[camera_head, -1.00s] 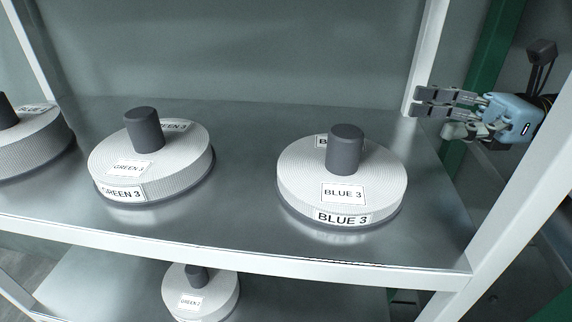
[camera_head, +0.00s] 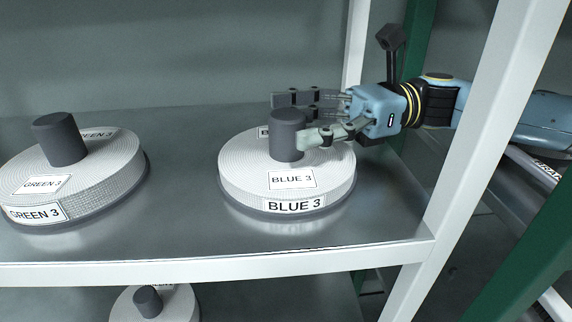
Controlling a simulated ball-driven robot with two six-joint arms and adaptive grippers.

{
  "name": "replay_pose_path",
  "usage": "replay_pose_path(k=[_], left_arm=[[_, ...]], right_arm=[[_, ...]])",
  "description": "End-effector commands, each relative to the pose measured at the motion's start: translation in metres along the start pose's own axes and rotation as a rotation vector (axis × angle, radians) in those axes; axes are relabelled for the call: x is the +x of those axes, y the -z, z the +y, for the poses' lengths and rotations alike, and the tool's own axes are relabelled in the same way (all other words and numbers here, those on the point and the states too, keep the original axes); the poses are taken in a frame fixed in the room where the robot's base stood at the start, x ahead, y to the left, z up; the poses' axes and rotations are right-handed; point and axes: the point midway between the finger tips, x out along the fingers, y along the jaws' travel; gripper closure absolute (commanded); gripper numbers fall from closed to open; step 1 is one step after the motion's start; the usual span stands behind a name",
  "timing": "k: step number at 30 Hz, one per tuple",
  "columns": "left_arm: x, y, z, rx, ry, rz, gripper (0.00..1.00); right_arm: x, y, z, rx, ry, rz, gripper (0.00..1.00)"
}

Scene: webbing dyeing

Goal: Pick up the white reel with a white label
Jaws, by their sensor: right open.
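A white reel labelled BLUE 3 (camera_head: 240,172) lies flat on the upper metal shelf, with white labels on its top and side and a dark grey hub post (camera_head: 287,145) standing up from its middle. Another white reel labelled GREEN 3 (camera_head: 100,172) lies to its left, also with white labels and a grey post. My right gripper (camera_head: 292,118) reaches in from the right, open, over the BLUE 3 reel. Its fingers are on either side of the post, one in front and others behind. Contact with the post cannot be told. My left gripper is not in view.
The shelf's white front rail (camera_head: 220,264) runs below the reels. A white upright (camera_head: 470,150) stands at the right front, with my right arm passing behind it. A further reel (camera_head: 172,305) sits on the lower shelf. Bare shelf lies between the two upper reels.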

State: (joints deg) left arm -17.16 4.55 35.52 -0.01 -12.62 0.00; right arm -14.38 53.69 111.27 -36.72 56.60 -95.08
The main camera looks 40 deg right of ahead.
Motion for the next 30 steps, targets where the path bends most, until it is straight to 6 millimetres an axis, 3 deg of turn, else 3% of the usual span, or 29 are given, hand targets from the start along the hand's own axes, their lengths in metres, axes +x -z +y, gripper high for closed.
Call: replay_pose_path(k=[6,21,30], left_arm=[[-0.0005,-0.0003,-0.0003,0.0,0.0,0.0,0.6],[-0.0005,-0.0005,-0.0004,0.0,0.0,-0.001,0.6],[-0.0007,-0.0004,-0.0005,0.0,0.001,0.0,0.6]], right_arm=[[0.0005,-0.0007,-0.0001,0.0,0.0,0.0,0.34],[0.0001,-0.0003,-0.0001,0.001,0.001,0.001,0.99],[0.0002,-0.0011,-0.0003,0.0,0.0,0.0,1.0]])
